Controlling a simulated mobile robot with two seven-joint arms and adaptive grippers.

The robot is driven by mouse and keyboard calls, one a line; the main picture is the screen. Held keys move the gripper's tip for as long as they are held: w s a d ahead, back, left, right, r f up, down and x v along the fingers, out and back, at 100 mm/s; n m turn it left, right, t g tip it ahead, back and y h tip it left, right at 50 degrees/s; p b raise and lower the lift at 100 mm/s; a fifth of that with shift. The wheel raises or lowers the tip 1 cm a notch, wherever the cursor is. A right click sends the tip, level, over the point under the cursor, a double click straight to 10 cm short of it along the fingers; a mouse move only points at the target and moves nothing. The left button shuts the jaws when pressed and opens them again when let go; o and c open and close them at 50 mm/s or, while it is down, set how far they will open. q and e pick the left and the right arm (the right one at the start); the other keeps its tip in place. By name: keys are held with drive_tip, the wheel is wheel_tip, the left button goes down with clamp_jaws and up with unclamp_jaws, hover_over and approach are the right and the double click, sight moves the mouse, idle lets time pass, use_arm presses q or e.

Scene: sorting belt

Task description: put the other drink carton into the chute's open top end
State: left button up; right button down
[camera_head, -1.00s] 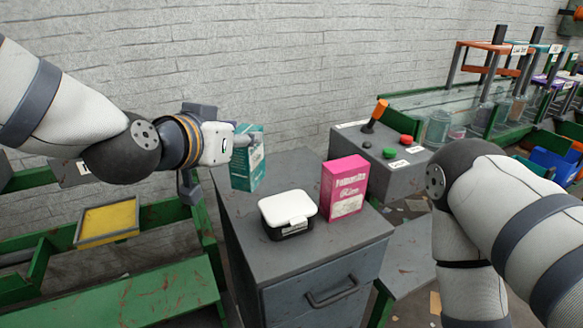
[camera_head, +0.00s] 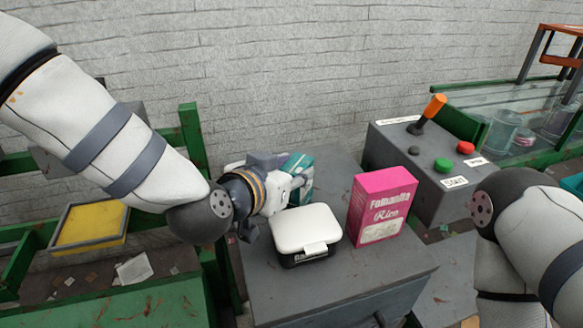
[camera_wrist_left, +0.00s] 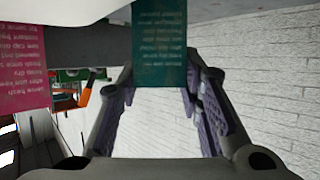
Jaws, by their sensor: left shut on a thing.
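A teal carton (camera_head: 302,172) shows in the head view behind the white-lidded box, at the far part of the grey cabinet top. My left gripper (camera_head: 291,182) is shut on it, and the gripper hides part of it. In the left wrist view the teal carton (camera_wrist_left: 159,45) sits between the two fingers of my left gripper (camera_wrist_left: 160,88). I cannot tell whether its base touches the cabinet. My right arm shows at the right, but its gripper is out of view. I cannot make out the chute's open top end for certain.
On the grey cabinet (camera_head: 365,275) stand a box with a white lid (camera_head: 305,229) and a pink rice box (camera_head: 382,206), close to the carton. A control box (camera_head: 400,165) with a lever and buttons is at the right. A yellow tray (camera_head: 91,225) sits in a green frame at left.

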use_arm(q)
drive_tip(key=shift+w+d+f, duration=0.1)
drive_tip(key=shift+w+f, duration=0.05)
drive_tip(key=shift+w, duration=0.1)
drive_tip(key=o, duration=0.9)
